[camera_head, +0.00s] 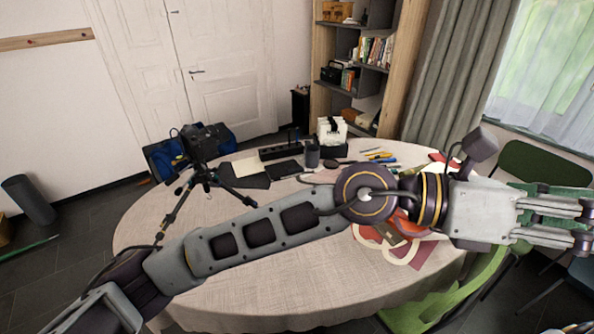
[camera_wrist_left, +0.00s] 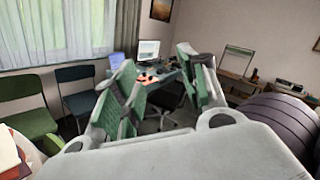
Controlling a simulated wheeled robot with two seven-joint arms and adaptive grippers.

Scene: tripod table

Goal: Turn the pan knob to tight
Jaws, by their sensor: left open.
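A small black tripod (camera_head: 205,182) with a dark camera (camera_head: 203,142) on top stands at the left part of the round table. Its pan knob is too small to make out. My left arm reaches across the table from the lower left. My left gripper (camera_head: 580,224) is at the far right of the head view, past the table's right edge and far from the tripod. In the left wrist view its two green-padded fingers (camera_wrist_left: 162,75) are spread apart with nothing between them. The tripod is not in the wrist view. My right gripper is not in view.
The round table (camera_head: 265,295) has a cloth. A green chair (camera_head: 450,300) stands at the right front. The wrist view shows a desk with a monitor (camera_wrist_left: 148,50).

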